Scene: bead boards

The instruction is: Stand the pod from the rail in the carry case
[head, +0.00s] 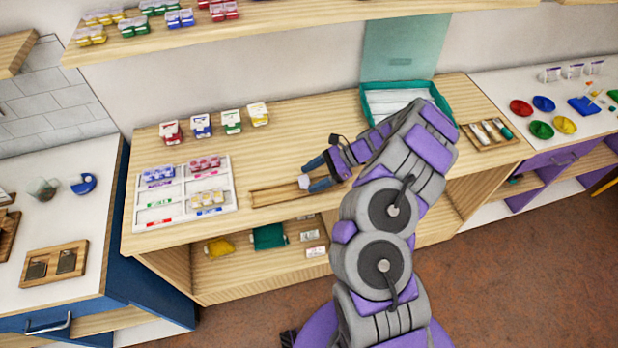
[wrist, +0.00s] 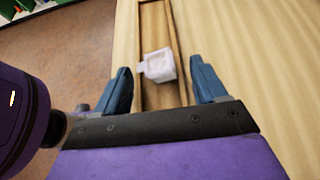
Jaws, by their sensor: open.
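The pod (head: 304,182), a small whitish block, lies in the wooden rail (head: 272,197) near its right end in the head view. In the wrist view the pod (wrist: 158,66) sits in the channel of the rail (wrist: 153,22), between my fingers. My gripper (head: 315,174) is open around the pod, with a finger on either side and gaps between. I cannot tell its exact height. The carry case (head: 405,42) stands open at the back of the bench, teal with its lid raised and a pale inside. My arm hides part of its front.
A white sorting board (head: 146,207) with colored pods lies left of the rail. Several colored pods (head: 202,125) stand behind it. A wooden tray (head: 470,140) lies right of the case. The bench between rail and case is partly covered by my arm.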

